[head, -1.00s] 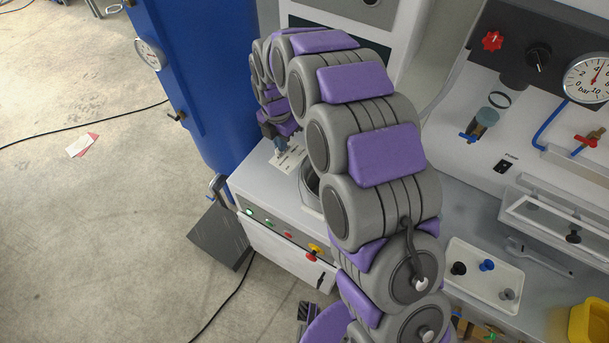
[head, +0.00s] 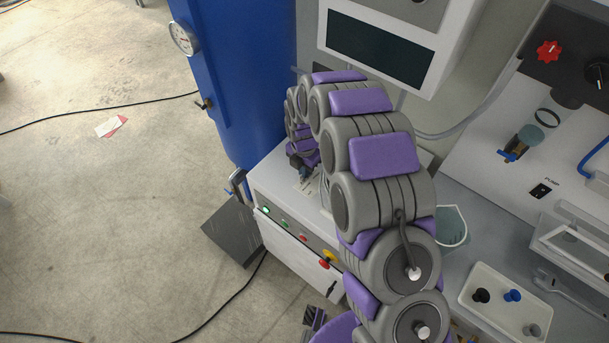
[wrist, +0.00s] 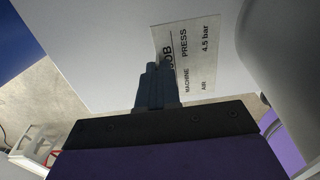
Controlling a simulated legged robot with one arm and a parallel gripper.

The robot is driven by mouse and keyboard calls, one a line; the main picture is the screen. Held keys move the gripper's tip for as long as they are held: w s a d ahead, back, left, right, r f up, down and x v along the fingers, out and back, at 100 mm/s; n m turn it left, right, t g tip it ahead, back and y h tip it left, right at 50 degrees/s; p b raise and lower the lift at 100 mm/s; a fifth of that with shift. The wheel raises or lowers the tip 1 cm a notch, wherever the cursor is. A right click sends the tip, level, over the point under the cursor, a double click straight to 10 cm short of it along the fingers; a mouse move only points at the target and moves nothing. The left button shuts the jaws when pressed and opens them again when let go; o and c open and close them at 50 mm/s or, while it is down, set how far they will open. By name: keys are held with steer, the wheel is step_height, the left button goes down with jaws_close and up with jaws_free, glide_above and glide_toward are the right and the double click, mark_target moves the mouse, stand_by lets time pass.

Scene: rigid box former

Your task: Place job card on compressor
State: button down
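The job card is a pale card with dark print, including "PRESS" and "4.5 bar". It shows in the wrist view (wrist: 197,55) against a white surface, and small in the head view (head: 311,187) at the grey cabinet's top. My gripper's dark fingers (wrist: 157,72) look close together and overlap the card's left edge; whether they grip it is unclear. In the head view my gripper (head: 304,174) is low over the cabinet top, partly hidden by my arm. A blue tank (head: 225,80) with a gauge stands behind left; I cannot tell whether it is the compressor.
The grey cabinet (head: 290,235) has a row of buttons on its front. A screen unit (head: 380,45) stands behind it. A white tray (head: 506,307) with knobs and a clear beaker (head: 452,228) are at right. Open floor with cables lies left.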

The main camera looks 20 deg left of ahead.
step_height(320, 180, down, 3)
steer(key=shift+d+f, duration=0.1)
steer(key=c, duration=1.4)
jaws_free()
steer(key=shift+o, duration=0.2)
steer(key=shift+r, duration=0.2)
